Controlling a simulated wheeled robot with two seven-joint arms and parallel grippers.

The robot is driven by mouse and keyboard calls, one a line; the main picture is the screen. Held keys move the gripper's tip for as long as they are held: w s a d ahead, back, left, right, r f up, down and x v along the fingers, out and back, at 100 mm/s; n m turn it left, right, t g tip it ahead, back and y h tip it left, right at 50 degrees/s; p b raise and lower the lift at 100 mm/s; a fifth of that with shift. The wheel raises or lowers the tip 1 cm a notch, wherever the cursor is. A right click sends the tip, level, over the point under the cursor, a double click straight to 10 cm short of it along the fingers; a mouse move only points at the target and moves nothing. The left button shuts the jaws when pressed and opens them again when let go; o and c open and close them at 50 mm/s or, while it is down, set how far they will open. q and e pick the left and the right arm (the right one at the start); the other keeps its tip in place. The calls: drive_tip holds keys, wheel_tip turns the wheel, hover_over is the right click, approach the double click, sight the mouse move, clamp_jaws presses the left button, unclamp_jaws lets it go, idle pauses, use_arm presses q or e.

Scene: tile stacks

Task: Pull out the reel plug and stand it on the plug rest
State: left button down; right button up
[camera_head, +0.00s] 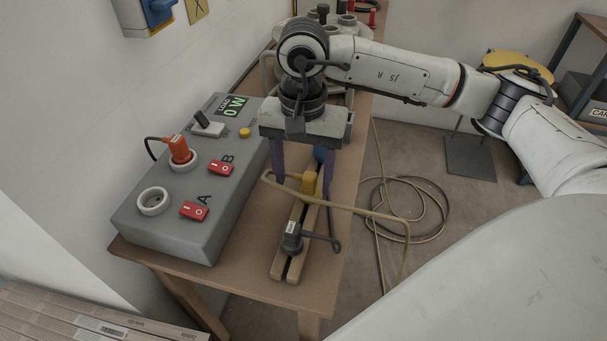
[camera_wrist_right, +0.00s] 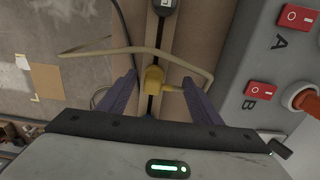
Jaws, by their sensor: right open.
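The yellow plug (camera_head: 309,182), which I take as the reel plug from its yellow cable, stands upright on the long slotted wooden plug rest (camera_head: 281,262). My right gripper (camera_head: 303,192) points down over the rest, open, with one purple finger on each side of the yellow plug. In the right wrist view the yellow plug (camera_wrist_right: 153,78) shows between the fingers, with apparent gaps on both sides. Its stiff cable loops around the fingers. A black plug (camera_head: 292,240) stands at the near end of the rest. My left gripper is out of view.
The grey socket box (camera_head: 180,230) has an empty near socket (camera_head: 153,201), an orange plug (camera_head: 180,150) in the other, red switches A (camera_head: 194,211) and B (camera_head: 221,168), and a display (camera_head: 231,108) reading 0 W. Yellow cable (camera_head: 410,205) lies coiled on the floor beyond the table's right edge.

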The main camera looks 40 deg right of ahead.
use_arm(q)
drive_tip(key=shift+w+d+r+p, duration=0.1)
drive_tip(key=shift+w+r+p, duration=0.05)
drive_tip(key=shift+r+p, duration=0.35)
use_arm(e)
drive_tip(key=shift+r, duration=1.2)
use_arm(q)
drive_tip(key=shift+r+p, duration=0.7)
drive_tip(key=shift+p, duration=0.1)
use_arm(e)
drive_tip(key=shift+r, duration=1.45)
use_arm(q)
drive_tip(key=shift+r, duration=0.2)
use_arm(e)
wheel_tip(320, 180, up, 10)
drive_tip(key=shift+r, duration=0.15)
